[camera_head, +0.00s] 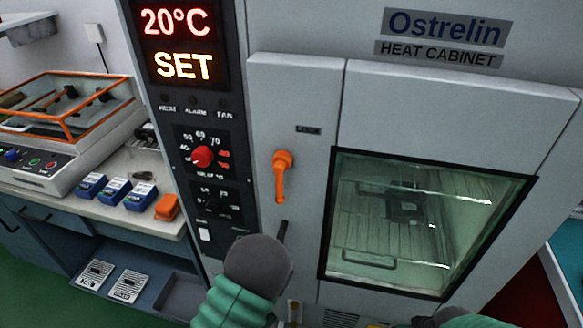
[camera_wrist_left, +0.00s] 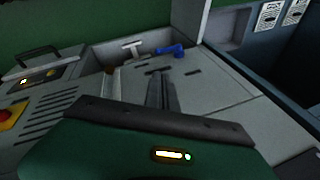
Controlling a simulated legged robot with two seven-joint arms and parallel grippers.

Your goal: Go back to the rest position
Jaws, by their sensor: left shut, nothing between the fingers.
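My left gripper (camera_wrist_left: 161,92) shows in the left wrist view with its dark fingers together and nothing between them. It is over a grey surface with dark slots.
The cabinet's panel reads 20°C SET, with a red knob (camera_head: 203,156). A bench (camera_head: 150,215) at left holds an orange-framed machine (camera_head: 65,110), blue boxes (camera_head: 115,191) and an orange one. The left wrist view shows a blue lever (camera_wrist_left: 172,50) and a red button (camera_wrist_left: 10,115).

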